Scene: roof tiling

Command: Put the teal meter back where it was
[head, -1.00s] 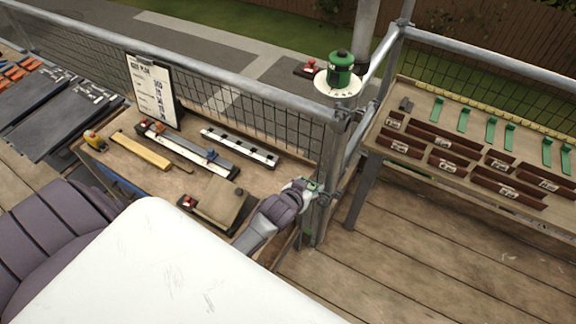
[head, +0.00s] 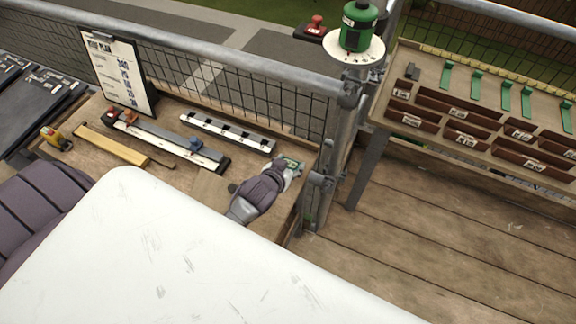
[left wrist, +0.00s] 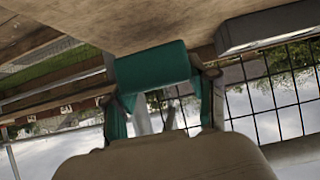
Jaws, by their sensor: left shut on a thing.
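My left gripper (head: 289,167) is shut on the teal meter (head: 291,162), a small block with a pale face, at the right end of the workbench (head: 200,155). In the left wrist view the teal meter (left wrist: 152,69) sits between the two fingers, close to the bench surface, which shows at the top of that picture. I cannot tell whether it touches the bench. My right gripper is not in view.
A white slotted bar (head: 228,133) lies left of the meter. A long grey tool (head: 170,142), a yellow bar (head: 110,145) and a clipboard (head: 115,72) are further left. A metal post (head: 335,150) bearing a green device (head: 358,25) stands just right.

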